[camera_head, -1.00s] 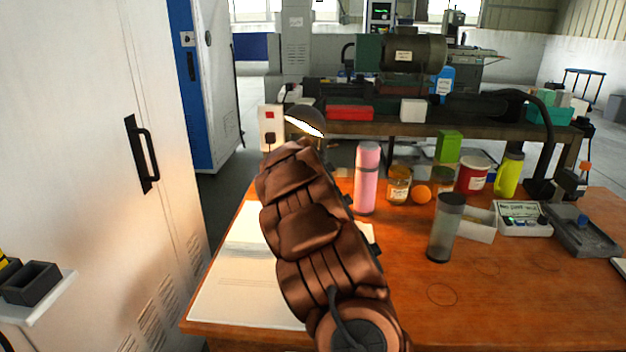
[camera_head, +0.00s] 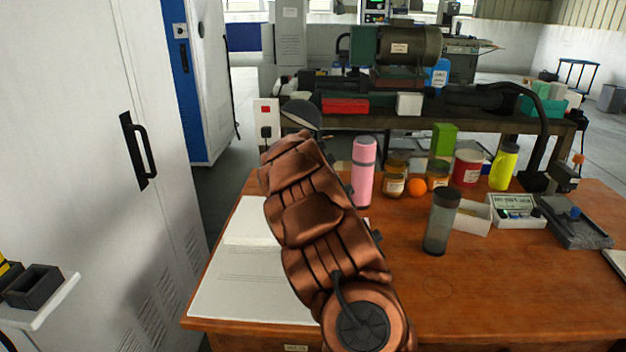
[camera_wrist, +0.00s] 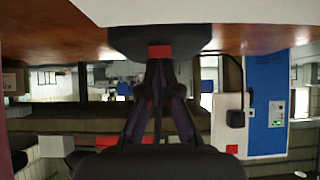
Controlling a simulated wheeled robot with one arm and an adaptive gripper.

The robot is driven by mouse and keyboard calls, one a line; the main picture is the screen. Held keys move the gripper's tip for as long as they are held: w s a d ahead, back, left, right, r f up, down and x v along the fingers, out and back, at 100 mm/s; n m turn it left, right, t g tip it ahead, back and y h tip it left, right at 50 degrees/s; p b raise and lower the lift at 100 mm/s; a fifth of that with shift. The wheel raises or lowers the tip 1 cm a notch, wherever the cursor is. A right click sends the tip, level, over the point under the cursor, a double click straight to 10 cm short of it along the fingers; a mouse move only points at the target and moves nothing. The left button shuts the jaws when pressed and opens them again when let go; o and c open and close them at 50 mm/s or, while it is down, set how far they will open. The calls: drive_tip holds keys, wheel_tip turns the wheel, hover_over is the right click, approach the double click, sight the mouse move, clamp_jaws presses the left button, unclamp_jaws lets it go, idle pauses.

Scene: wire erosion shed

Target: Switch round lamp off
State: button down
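The round lamp (camera_head: 301,112) stands at the far left of the wooden desk, partly hidden behind my arm. Its shade is dark and its underside shows grey, with no glow. In the wrist view, which is upside down, the lamp's dark round base (camera_wrist: 125,42) sits on the desk with a red switch (camera_wrist: 160,51) on its edge. My gripper (camera_wrist: 159,63) is shut and empty, its fingertips together right at the red switch. I cannot tell whether they touch it. The head view hides the gripper behind my arm.
A pink bottle (camera_head: 363,172) stands close to the right of my arm. Jars, an orange ball (camera_head: 416,186) and a grey tumbler (camera_head: 440,222) stand farther right. Papers (camera_head: 245,275) lie at the left. A socket panel (camera_head: 265,113) is behind the lamp.

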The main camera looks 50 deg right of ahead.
drive_tip(key=shift+w+d+r+p, duration=0.15)
drive_tip(key=shift+w+d+p, duration=0.4)
drive_tip(key=shift+p, duration=0.75)
wheel_tip(320, 180, up, 4)
drive_tip(key=shift+w+d+p, duration=0.15)
drive_tip(key=shift+p, duration=0.85)
drive_tip(key=w+d+r+b+v, duration=0.1)
drive_tip(key=v, duration=0.8)
drive_tip(key=shift+s+r, duration=0.2)
drive_tip(key=shift+r, duration=0.45)
drive_tip(key=shift+a, duration=0.15)
